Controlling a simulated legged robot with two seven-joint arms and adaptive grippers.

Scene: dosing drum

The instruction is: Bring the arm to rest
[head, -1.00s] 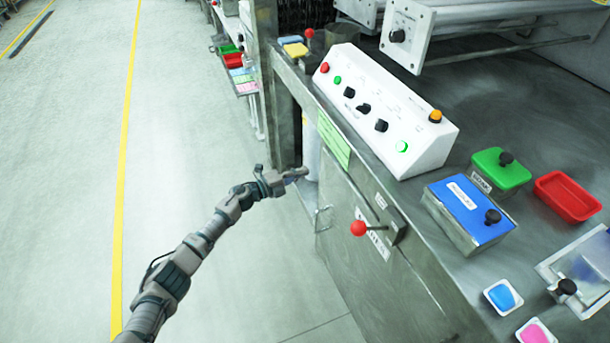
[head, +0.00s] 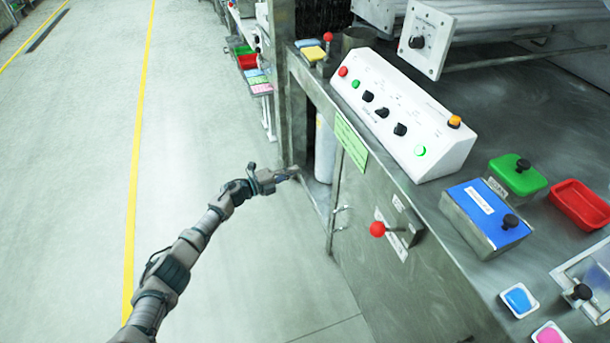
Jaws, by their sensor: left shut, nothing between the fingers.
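My left arm reaches in from the lower left over the open floor. My left gripper (head: 288,174) is shut and empty, to the left of the machine cabinet (head: 375,235) and close to the open bay at its corner. I cannot tell from this view whether it touches the cabinet edge. My right gripper is not in view.
The cabinet front carries a lever with a red knob (head: 377,229) and a small handle (head: 341,216). On top are a white control panel (head: 400,120), a blue-lidded box (head: 483,212), a green-lidded box (head: 518,174) and a red tray (head: 580,204). Bare floor (head: 70,200) lies left.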

